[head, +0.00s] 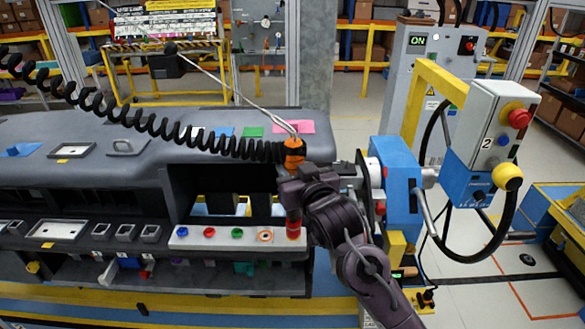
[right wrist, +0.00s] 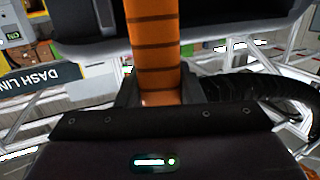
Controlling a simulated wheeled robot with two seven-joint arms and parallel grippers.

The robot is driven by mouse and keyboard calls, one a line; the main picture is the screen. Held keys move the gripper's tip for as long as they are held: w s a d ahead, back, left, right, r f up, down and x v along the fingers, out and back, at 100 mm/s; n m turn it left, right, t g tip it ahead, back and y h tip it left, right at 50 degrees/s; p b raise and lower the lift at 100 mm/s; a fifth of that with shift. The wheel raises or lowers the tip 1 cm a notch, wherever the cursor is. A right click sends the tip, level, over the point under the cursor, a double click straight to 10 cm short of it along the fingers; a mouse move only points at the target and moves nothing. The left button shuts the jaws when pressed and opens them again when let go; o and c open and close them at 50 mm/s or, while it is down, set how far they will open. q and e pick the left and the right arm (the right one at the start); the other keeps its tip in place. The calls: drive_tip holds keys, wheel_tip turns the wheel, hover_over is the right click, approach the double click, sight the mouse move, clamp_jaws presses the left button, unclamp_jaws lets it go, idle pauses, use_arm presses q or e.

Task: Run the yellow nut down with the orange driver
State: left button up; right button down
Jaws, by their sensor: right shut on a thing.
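The orange driver (head: 293,153) hangs upright from a thin cable and a black coil at its top. My right gripper (head: 290,178) is shut around its body, and the driver's banded orange body (right wrist: 152,50) fills the middle of the right wrist view. Below the gripper, a red lower part (head: 293,224) in line with the driver reaches down to the right end of the pale strip (head: 222,243). Whether it touches a nut is unclear. I cannot make out the yellow nut; the driver end and my arm cover that spot. My left gripper is not in view.
The grey dashboard (head: 60,95) spans the left. A blue fixture (head: 400,185) and a control box (head: 495,130) stand close on the right.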

sight(297, 149)
drive_tip(key=shift+d+f+p, duration=0.1)
drive_tip(key=shift+f+p, duration=0.2)
drive_tip(key=shift+p, duration=0.15)
idle(1.3)
drive_tip(key=shift+w+r+p, duration=0.1)
drive_tip(key=shift+r+p, duration=2.75)
drive_tip(key=shift+r, duration=0.35)
drive_tip(key=shift+f, duration=0.1)
